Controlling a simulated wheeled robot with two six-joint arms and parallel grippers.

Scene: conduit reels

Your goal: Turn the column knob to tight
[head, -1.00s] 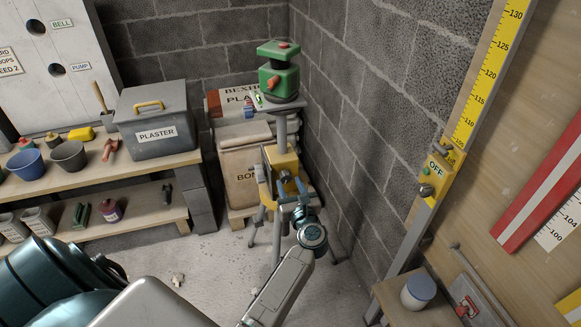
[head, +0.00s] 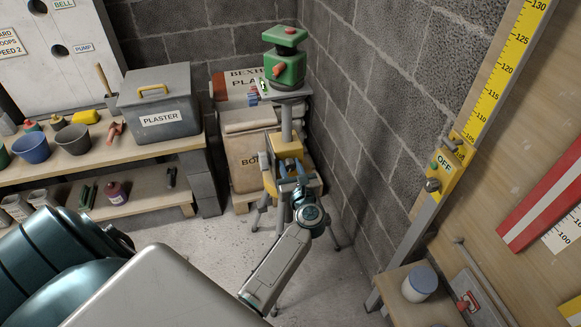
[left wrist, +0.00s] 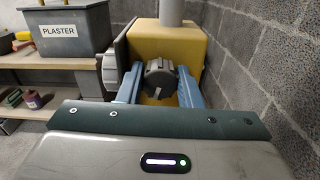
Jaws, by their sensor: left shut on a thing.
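The tripod's yellow column collar (head: 269,183) stands in the corner below the green laser head. In the left wrist view the collar (left wrist: 190,48) fills the upper middle. A dark, ribbed round knob (left wrist: 159,76) faces me on its front. My left gripper (head: 287,166) is at the collar. Its blue fingers show in the left wrist view on both sides of the knob, shut on it. The gripper and wrist mostly hide the knob in the head view. No tight mark on the knob is readable. My right gripper is not in view.
The green laser head (head: 285,68) tops the grey column. A bench with a PLASTER box (head: 160,105) stands left, bags (head: 250,150) behind the tripod. A block wall is close on the right. A yellow staff with an OFF unit (head: 440,165) leans farther right.

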